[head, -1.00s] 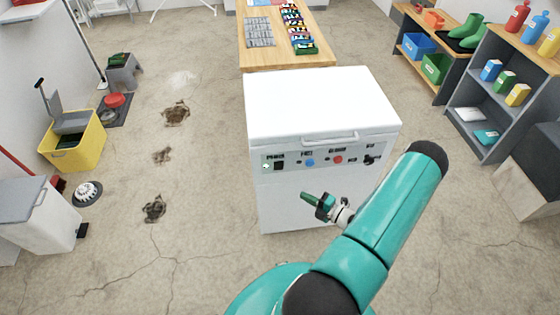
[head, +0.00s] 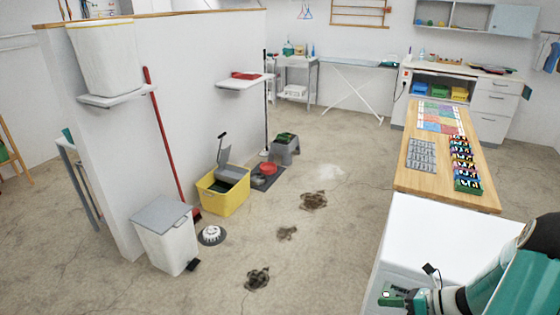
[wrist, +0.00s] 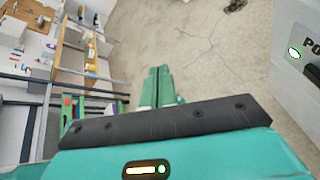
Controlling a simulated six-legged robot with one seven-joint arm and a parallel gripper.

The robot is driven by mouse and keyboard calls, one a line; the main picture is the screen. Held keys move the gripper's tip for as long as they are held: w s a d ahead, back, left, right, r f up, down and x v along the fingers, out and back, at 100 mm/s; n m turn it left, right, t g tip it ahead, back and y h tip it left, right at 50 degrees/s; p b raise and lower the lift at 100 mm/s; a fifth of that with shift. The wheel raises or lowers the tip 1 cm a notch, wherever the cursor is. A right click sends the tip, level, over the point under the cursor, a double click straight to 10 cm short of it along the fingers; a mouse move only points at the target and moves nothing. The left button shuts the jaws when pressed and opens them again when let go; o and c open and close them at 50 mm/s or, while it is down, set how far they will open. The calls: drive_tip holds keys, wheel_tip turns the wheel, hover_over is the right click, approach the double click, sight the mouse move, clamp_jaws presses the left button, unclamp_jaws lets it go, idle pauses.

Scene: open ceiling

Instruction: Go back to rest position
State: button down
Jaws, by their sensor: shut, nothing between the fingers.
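My gripper (head: 390,301) shows at the lower right of the head view, at the end of my teal arm, in front of the white machine (head: 432,232). In the wrist view my gripper's two green fingers (wrist: 158,86) lie together, shut and empty, over bare floor. The machine's panel (wrist: 297,50), with a lit oval switch and part of a label, is at the right of that view, apart from the fingers. Much of the machine is cut off or hidden by my arm in the head view.
A wooden table (head: 408,178) stands behind the machine. A yellow bucket (head: 222,198), a white bin (head: 165,238) and a round white-and-black object (head: 211,235) stand by the partition wall (head: 195,95).

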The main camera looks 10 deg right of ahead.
drive_tip(key=s+a+r+n+g+h, duration=0.3)
drive_tip(key=a+r+n+g+h, duration=0.2)
drive_tip(key=a+r+n, duration=0.95)
drive_tip(key=s+a+r+n+t+h, duration=0.4)
drive_tip(key=s+r+n, duration=0.5)
drive_tip(key=r+n, duration=0.4)
drive_tip(key=a+n+h, duration=0.1)
drive_tip(key=a+n, duration=0.1)
drive_tip(key=n, duration=0.2)
drive_tip(key=shift+s+a+r+h, duration=0.2)
drive_tip(key=shift+r+h, duration=0.1)
drive_tip(key=shift+r, duration=0.05)
drive_tip(key=shift+d, duration=0.15)
